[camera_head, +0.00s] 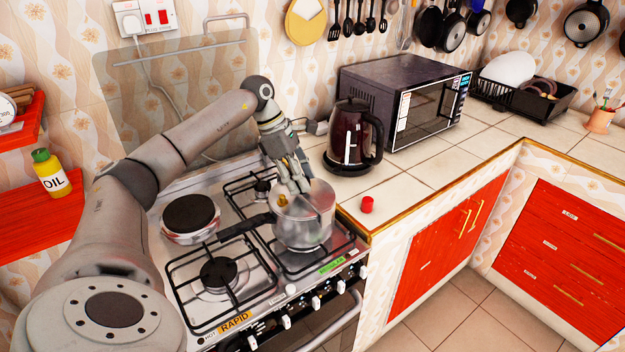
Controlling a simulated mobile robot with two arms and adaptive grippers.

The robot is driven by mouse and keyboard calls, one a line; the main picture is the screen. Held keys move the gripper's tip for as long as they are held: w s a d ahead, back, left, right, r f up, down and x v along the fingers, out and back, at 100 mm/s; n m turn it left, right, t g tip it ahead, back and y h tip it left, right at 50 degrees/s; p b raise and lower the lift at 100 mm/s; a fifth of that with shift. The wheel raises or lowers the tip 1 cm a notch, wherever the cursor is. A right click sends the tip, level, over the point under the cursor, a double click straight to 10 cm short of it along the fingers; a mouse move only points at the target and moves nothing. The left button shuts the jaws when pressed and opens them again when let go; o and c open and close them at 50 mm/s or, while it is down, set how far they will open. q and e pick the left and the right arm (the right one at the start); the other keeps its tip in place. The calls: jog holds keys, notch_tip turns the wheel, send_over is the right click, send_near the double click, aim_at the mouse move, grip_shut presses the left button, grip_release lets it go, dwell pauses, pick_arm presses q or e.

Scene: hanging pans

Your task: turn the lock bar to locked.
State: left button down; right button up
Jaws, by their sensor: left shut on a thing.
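A silver pot (305,222) with a black handle (247,228) pointing left stands on the front right burner of the stove. My left gripper (297,186) comes down from above at the top of the pot. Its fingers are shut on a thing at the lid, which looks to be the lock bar. The fingers hide most of that bar, so its angle cannot be told. A small orange-brown part (283,201) shows on the lid beside the fingers. My right gripper is not in view.
The gas stove (215,300) has black grates and a round dark-topped item (190,214) at its back left. A dark kettle (352,140), a microwave (405,100) and a small red object (367,204) stand on the tiled counter to the right. A raised glass cover (120,85) stands behind.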

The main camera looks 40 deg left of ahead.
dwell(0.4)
pick_arm(q)
jog(key=c, duration=0.9)
grip_release()
jog(key=shift+c, duration=0.2)
jog(key=v, duration=1.2)
jog(key=shift+d, duration=0.1)
